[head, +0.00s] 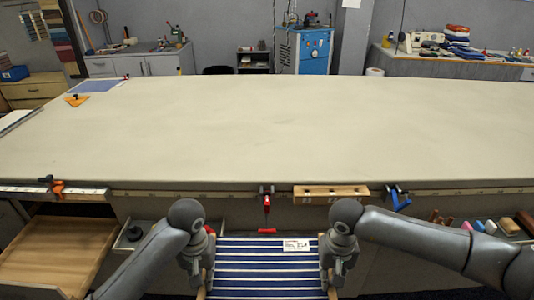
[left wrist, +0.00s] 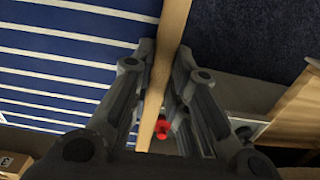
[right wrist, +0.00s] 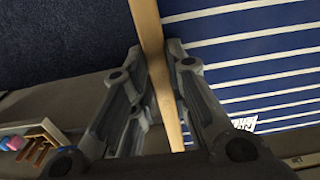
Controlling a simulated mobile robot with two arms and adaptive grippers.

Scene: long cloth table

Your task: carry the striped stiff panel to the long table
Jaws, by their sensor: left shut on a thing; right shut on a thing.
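The striped panel (head: 265,272), blue with white stripes, wooden side edges and a white label, is low in front of the long table (head: 270,130). It also shows in the left wrist view (left wrist: 70,60) and the right wrist view (right wrist: 245,60). My left gripper (head: 205,278) is shut on its left wooden edge; the fingers straddle that edge in the left wrist view (left wrist: 165,60). My right gripper (head: 328,275) is shut on the right wooden edge, seen between the fingers in the right wrist view (right wrist: 155,60). The panel's near end is cut off by the frame.
The tabletop is mostly bare, with an orange tool (head: 76,100) and a blue sheet (head: 97,86) at the far left. Clamps (head: 267,200) and a wooden block (head: 331,194) sit along the front edge. An open drawer (head: 60,255) juts out at left; a tray of tools (head: 480,226) is at right.

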